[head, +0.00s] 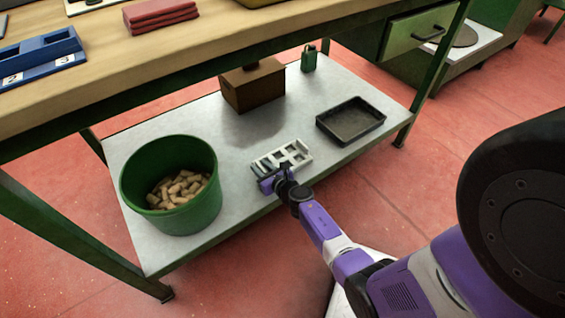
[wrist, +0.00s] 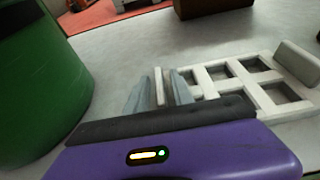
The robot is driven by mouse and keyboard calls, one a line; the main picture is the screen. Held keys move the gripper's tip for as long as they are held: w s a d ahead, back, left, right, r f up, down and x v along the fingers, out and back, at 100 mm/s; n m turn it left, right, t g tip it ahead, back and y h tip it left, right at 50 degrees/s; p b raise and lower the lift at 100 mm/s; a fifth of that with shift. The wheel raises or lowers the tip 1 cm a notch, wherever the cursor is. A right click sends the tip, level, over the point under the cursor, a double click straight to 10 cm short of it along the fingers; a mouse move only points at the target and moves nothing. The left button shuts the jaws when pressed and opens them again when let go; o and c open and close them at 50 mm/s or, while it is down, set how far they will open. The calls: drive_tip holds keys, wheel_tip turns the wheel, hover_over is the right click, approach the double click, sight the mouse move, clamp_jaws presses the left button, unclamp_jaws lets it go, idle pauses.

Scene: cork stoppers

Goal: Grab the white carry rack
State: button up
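The white carry rack (head: 293,154) lies on the grey lower shelf, a low frame with several square openings and a raised plate at each end. In the wrist view the rack (wrist: 262,90) runs off to the right, with its far end plate (wrist: 297,63) in view. My gripper (head: 277,172) is at the rack's left end. In the wrist view the two grey fingers of my gripper (wrist: 160,88) stand either side of the near end plate, with what look like narrow gaps. The purple gripper body hides the rack's lower near part.
A green bucket of corks (head: 172,186) stands left of the rack, close to my gripper in the wrist view (wrist: 36,80). A brown box (head: 252,88), a small green can (head: 309,58) and a black tray (head: 350,121) stand behind. The wooden bench top (head: 95,55) overhangs the shelf's back.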

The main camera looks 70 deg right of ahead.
clamp_jaws()
idle(1.2)
